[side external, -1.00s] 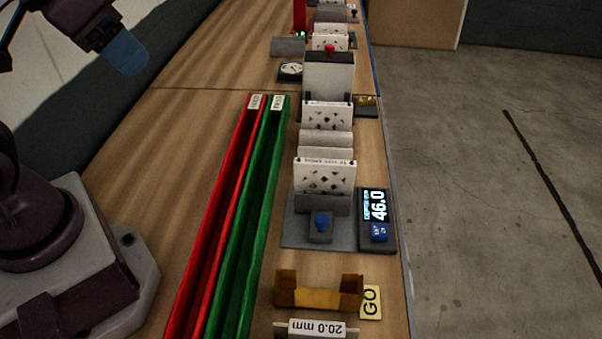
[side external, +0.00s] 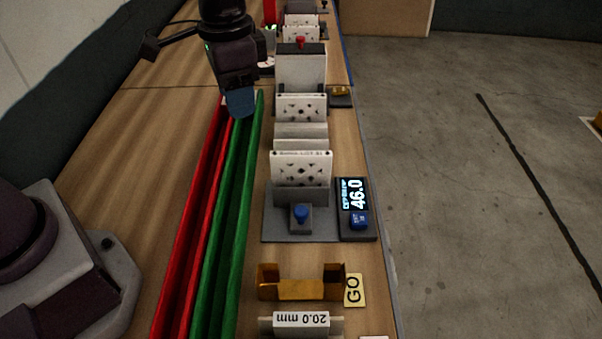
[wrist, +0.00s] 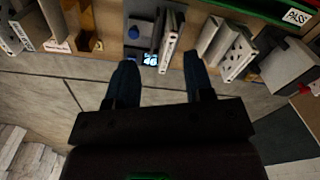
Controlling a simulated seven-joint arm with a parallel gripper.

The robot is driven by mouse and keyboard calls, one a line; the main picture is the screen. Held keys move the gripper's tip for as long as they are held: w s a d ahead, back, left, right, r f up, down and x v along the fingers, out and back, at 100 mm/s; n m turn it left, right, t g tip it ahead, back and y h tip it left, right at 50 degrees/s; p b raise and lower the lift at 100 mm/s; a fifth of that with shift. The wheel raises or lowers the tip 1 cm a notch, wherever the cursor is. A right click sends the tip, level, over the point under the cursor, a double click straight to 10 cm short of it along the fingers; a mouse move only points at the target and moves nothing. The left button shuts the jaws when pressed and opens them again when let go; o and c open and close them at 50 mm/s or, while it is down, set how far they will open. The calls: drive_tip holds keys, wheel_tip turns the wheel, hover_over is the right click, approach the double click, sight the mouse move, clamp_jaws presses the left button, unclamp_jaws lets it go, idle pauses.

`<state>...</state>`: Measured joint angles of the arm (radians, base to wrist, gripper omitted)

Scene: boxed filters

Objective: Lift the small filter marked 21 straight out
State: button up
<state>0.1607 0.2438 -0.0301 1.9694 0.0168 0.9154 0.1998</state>
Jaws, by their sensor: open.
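My gripper (side external: 239,104) hangs over the far end of the red and green channels, left of the row of filters. In the wrist view its two fingers (wrist: 160,82) are spread with nothing between them. White perforated plates stand upright in the row: a near one (side external: 300,168) behind a grey stand and a farther one (side external: 301,108). In the wrist view they appear as a thin plate (wrist: 171,42) and a holed plate (wrist: 238,55). I cannot read a 21 on any piece, so I cannot tell which is that filter.
A red channel (side external: 190,205) and a green channel (side external: 225,240) run along the bench. A display reading 46.0 (side external: 356,195) sits beside the grey stand (side external: 275,225). A brass gauge marked GO (side external: 308,291) lies nearer. A tall grey-white block (side external: 301,72) stands behind the plates.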

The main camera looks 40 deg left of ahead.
sight(298, 153)
drive_tip(key=w+d+f+m, duration=0.1)
drive_tip(key=w, duration=0.1)
drive_tip(key=w+d+f+m, duration=0.1)
drive_tip(key=w+f, duration=0.1)
drive_tip(key=w, duration=0.1)
drive_tip(key=w+d+f+m, duration=0.1)
drive_tip(key=w+f, duration=0.1)
drive_tip(key=w, duration=0.1)
drive_tip(key=shift+d+f+m, duration=0.25)
drive_tip(key=shift+d+m, duration=0.05)
drive_tip(key=shift+d, duration=0.05)
drive_tip(key=shift+m, duration=0.4)
wheel_tip(298, 153, down, 7)
drive_tip(key=shift+w+r, duration=0.1)
drive_tip(key=shift+w, duration=0.05)
drive_tip(key=shift+w+f, duration=0.15)
drive_tip(key=shift+f, duration=1.25)
drive_tip(key=shift+w+f, duration=0.1)
drive_tip(key=shift+f, duration=1.3)
clamp_jaws()
